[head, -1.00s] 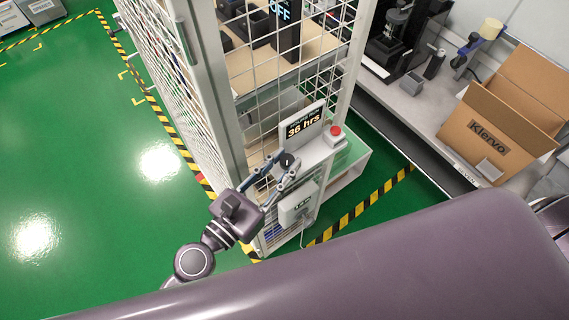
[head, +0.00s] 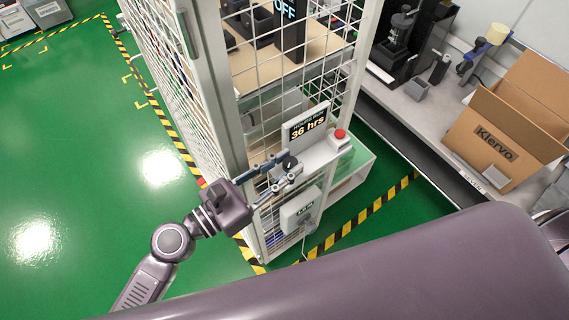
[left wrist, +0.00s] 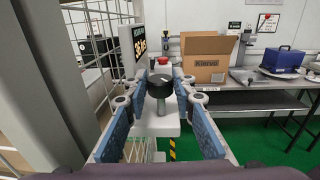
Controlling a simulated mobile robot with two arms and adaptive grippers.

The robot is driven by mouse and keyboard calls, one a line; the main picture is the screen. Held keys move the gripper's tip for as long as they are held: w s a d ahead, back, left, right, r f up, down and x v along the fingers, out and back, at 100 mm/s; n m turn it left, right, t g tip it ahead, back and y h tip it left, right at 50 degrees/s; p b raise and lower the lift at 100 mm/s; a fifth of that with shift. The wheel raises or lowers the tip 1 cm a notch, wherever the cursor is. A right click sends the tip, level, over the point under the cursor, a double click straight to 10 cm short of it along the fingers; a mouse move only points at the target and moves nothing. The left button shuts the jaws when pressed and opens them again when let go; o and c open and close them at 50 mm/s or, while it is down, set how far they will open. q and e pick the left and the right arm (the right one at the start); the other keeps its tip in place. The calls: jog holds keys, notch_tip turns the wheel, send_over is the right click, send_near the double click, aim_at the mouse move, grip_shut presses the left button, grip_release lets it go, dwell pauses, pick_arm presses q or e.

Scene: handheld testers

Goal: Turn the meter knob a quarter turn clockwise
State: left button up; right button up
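The meter knob (left wrist: 160,86) is a dark round dial with a light mark on its top, in the middle of the left wrist view. It stands on a pale ledge in front of the meter display (head: 308,127), which reads "36 hrs". In the head view the knob (head: 289,163) is partly hidden by my fingers. My left gripper (head: 286,169) has its two blue-grey fingers parted, one on either side of the knob. The left wrist view also shows the gripper (left wrist: 161,77); small gaps seem to remain beside the knob, though contact is hard to judge. My right gripper is out of view.
A red button (head: 340,134) sits right of the display. A white box (head: 301,207) hangs below the ledge. The mesh fence (head: 262,110) and its post stand close to the left arm. A cardboard box (head: 510,120) sits on the right bench. Green floor at left is clear.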

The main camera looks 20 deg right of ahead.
pick_arm(q)
jog(key=o, duration=0.4)
jog(key=shift+a, duration=0.1)
jog(key=v, duration=1.2)
